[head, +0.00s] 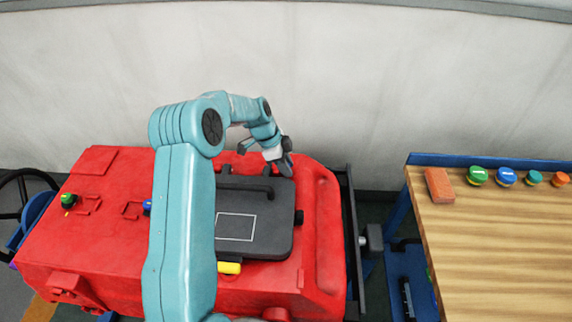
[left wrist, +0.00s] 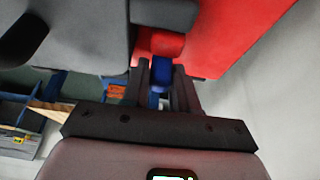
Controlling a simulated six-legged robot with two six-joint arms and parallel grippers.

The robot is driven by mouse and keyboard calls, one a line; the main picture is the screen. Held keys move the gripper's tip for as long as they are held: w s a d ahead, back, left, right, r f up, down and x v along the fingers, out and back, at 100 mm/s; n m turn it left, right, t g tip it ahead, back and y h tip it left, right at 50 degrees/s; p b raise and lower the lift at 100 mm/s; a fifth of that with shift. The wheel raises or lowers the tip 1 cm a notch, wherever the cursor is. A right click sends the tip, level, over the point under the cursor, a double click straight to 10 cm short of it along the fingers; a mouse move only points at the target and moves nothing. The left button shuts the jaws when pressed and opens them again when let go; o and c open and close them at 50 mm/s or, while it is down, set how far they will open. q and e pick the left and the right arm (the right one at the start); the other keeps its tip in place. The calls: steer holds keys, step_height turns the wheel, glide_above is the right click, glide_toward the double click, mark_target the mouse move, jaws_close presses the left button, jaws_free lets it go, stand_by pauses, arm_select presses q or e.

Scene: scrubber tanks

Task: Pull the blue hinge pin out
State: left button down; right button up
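The blue hinge pin (left wrist: 161,72) shows in the left wrist view, right by the end of a red hinge barrel (left wrist: 166,43). My left gripper (left wrist: 161,80) has one finger on each side of the pin, and the pin fills the gap between the fingertips. In the head view my left gripper (head: 281,162) is at the back right corner of the dark grey lid (head: 272,232) on the red tank (head: 325,240). There the pin is hidden by the gripper. My right gripper is in neither view.
A wooden bench (head: 500,240) at the right carries a reddish block (head: 439,185) and several coloured knobs. A yellow part (head: 229,268) is at the lid's front edge. A green knob (head: 68,200) stands on the tank's left. A pale wall (head: 390,90) rises behind.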

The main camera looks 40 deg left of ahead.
arm_select(q)
steer(key=w+d+b, duration=0.1)
steer(key=w+d, duration=0.1)
steer(key=d, duration=0.1)
steer(key=shift+w+b, duration=0.3)
steer(key=shift+b, duration=0.05)
steer(key=shift+s+r, duration=0.1)
steer(key=c, duration=1.2)
jaws_free()
steer(key=shift+c, duration=0.2)
steer(key=shift+d, duration=0.1)
steer(key=shift+a, duration=0.2)
steer(key=b+v, duration=0.1)
steer(key=v, duration=1.5)
